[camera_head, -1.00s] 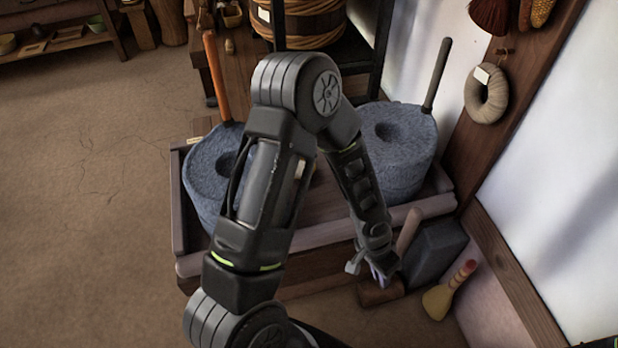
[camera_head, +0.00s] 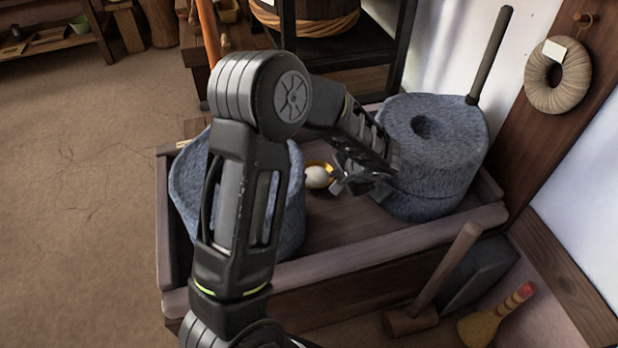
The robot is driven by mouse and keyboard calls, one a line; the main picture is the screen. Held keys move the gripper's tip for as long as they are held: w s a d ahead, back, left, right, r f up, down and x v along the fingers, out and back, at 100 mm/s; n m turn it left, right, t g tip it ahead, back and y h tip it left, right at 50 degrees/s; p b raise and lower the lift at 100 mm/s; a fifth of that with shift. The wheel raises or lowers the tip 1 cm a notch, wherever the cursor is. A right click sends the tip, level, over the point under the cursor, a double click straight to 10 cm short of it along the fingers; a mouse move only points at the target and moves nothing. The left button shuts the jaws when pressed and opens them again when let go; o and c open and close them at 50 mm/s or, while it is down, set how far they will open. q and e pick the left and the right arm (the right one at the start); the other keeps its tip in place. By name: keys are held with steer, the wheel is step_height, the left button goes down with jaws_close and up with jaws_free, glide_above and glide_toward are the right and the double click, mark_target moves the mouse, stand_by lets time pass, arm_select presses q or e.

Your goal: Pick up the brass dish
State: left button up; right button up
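A small piece of yellow, brass-coloured rim (camera_head: 322,165) shows on the tray floor between the two grey millstones; it looks like the brass dish, mostly hidden. A cream, egg-shaped object (camera_head: 317,177) sits at its near side; I cannot tell whether it lies in the dish or in front of it. My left gripper (camera_head: 342,184) is just right of both, low over the tray. Its dark fingers overlap the arm, so their opening is unclear, and so is any contact with the dish. My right gripper is out of view.
A mallet (camera_head: 440,285) and a brush (camera_head: 495,318) stand in front at right.

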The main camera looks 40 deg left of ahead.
mark_target(327, 193)
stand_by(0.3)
arm_select(q)
steer(key=shift+x, duration=1.3)
steer(key=shift+s, duration=0.1)
steer(key=shift+b+x, duration=0.55)
steer(key=shift+x, duration=2.1)
steer(key=shift+s, duration=0.2)
jaws_close()
